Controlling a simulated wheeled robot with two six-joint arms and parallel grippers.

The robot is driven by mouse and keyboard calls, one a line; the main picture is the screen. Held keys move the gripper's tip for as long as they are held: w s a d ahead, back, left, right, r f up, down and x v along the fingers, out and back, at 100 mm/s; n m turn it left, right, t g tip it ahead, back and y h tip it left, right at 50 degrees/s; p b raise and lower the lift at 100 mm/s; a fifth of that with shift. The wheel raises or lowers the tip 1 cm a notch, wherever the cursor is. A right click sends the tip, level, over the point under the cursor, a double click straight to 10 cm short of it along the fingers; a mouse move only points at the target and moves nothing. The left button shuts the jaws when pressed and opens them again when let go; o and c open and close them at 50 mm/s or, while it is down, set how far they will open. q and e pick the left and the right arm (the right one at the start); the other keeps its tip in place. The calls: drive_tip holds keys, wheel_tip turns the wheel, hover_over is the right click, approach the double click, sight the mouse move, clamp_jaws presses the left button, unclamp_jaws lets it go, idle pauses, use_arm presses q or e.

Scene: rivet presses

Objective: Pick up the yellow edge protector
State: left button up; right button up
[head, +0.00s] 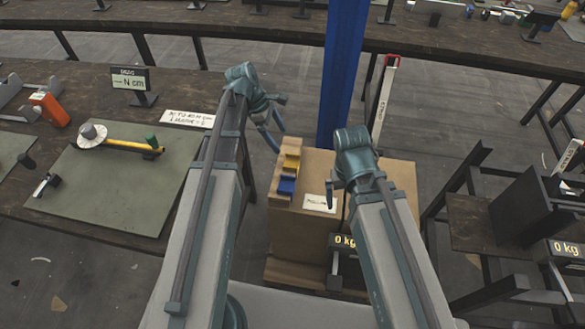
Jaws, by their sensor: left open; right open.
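A small yellow piece (291,162), which looks like the yellow edge protector, sits in a narrow wooden holder at the left side of a brown cardboard box (385,172). A blue piece (287,186) sits just below it in the same holder. My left gripper (277,122) is open and empty, above and slightly left of the yellow piece. My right gripper (335,192) is open and empty over the box top, to the right of the holder; its fingers are partly hidden by its own wrist. Neither gripper touches the yellow piece.
A blue post (342,75) rises behind the box. A workbench with a green mat (105,190) and yellow-handled tool (120,145) is at left. Dark stands are at right.

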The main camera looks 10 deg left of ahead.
use_arm(q)
drive_tip(key=b, duration=0.4)
approach(293, 164)
drive_tip(key=shift+w+d+f, duration=0.2)
drive_tip(key=shift+d+f, duration=0.3)
drive_tip(key=shift+f, duration=0.35)
drive_tip(key=b+x, duration=0.5)
drive_tip(key=shift+s+f, duration=0.15)
drive_tip(key=shift+s, duration=0.1)
drive_tip(key=c, duration=1.3)
